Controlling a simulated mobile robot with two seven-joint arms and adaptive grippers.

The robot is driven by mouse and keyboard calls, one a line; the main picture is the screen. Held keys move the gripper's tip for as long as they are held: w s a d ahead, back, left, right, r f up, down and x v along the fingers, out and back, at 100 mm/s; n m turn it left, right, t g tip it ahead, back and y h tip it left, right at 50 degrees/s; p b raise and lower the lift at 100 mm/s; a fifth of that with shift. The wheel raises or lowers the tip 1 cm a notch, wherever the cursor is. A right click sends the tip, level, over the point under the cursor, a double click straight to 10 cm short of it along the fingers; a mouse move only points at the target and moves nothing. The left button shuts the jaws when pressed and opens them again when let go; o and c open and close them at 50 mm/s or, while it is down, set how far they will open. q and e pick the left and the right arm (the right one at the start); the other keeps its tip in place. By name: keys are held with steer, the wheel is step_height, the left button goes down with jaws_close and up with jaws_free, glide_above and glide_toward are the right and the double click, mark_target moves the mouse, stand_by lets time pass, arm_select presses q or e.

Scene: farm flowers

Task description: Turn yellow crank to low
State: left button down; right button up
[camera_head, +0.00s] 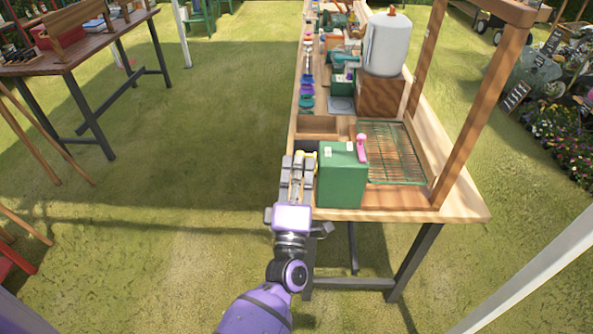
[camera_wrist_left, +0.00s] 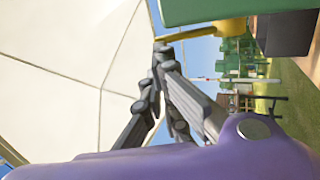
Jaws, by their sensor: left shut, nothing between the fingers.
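A green box (camera_head: 341,183) with small white labels stands on the near end of the wooden workbench. The yellow crank (camera_head: 314,158) is on the box's left side, partly hidden by my gripper. In the left wrist view the yellow crank (camera_wrist_left: 208,30) sticks out from the green box (camera_wrist_left: 215,8), its free end just above my fingertips. My left gripper (camera_head: 300,157) is shut and empty, beside the box's left side at the crank. I cannot tell whether the fingers touch the crank. My left gripper also shows in the left wrist view (camera_wrist_left: 160,58). My right gripper is not in view.
A pink handle (camera_head: 362,147) stands at the box's upper right edge. Behind the box are a green wire rack (camera_head: 397,150) and a white tank (camera_head: 387,45) on a wooden block. A wooden post (camera_head: 487,105) rises at the right.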

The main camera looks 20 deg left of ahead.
arm_select(q)
steer(key=shift+w+a+r, duration=0.3)
steer(key=shift+w+r, duration=0.5)
steer(key=shift+w, duration=0.15)
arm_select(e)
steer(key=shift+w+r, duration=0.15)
arm_select(q)
steer(key=shift+w, duration=0.1)
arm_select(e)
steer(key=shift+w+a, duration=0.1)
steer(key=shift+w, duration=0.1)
